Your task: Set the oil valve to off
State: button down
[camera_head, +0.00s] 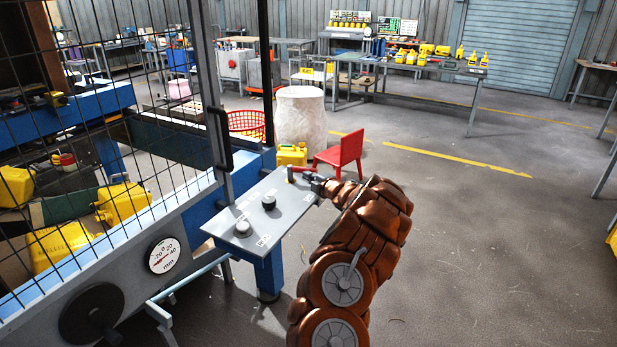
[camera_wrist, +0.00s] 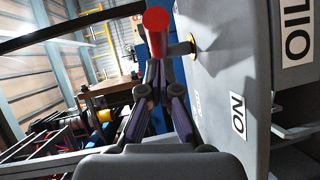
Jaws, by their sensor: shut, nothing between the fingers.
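The oil valve shows in the wrist view as a red handle (camera_wrist: 157,35) on a metal stem joined to the grey panel (camera_wrist: 222,75). An "OIL" label (camera_wrist: 297,35) and an "ON" label (camera_wrist: 237,112) are on the panel. My gripper (camera_wrist: 158,70) is shut with nothing in it. Its fingertips are right by the red handle, which partly covers them; I cannot tell whether they touch. In the head view my gripper (camera_head: 315,180) is at the panel's far right end, beside the small red handle (camera_head: 292,173). The valve's exact setting is unclear.
The panel also carries a black knob (camera_head: 268,202) and a pale knob (camera_head: 243,227). A mesh cage (camera_head: 100,110) stands left, with yellow jerry cans (camera_head: 122,203) inside. A red chair (camera_head: 341,153) and white barrel (camera_head: 302,115) stand behind. Floor to the right is clear.

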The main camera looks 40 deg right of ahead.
jog(key=shift+w+d+f, duration=0.15)
jog(key=shift+w+d, duration=0.2)
jog(key=shift+d, duration=0.15)
jog(key=shift+d+y+p, duration=0.1)
jog(key=shift+y+p, duration=0.2)
jog(key=shift+p, duration=0.1)
